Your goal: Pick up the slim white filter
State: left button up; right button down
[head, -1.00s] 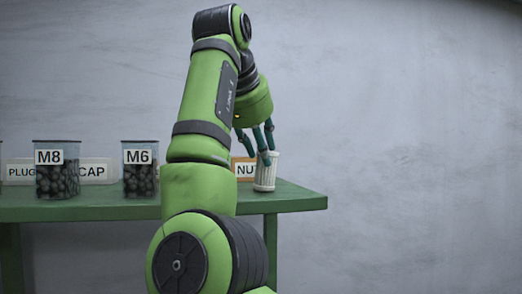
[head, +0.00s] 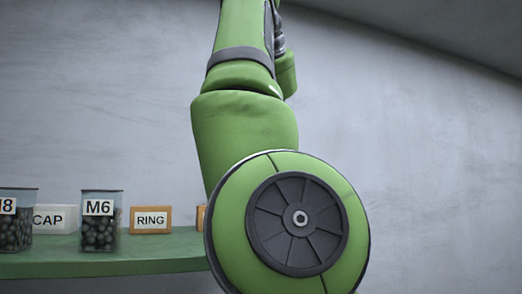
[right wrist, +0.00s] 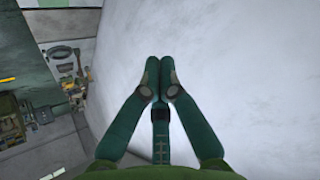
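The white filter does not show in either current view. In the head view, my right arm covers the right part of the green shelf (head: 110,264), where the filter stood earlier. In the right wrist view, my right gripper (right wrist: 159,68) has its teal fingers drawn together at the tips. I see no filter between or beside them, only pale wall beyond. The gripper itself is out of the head view, above or behind the arm. My left gripper is in neither view.
On the shelf stand an M6 bin (head: 101,220) of dark parts, another labelled bin (head: 16,220), a CAP sign (head: 54,219) and a RING sign (head: 151,220). The wall to the right is bare. Tools and small parts (right wrist: 65,75) lie at left in the wrist view.

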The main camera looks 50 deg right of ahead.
jog(key=shift+s+r, duration=0.25)
jog(key=shift+s, duration=0.15)
jog(key=shift+c, duration=2)
grip_release()
jog(key=shift+w, duration=0.1)
jog(key=shift+f, duration=0.1)
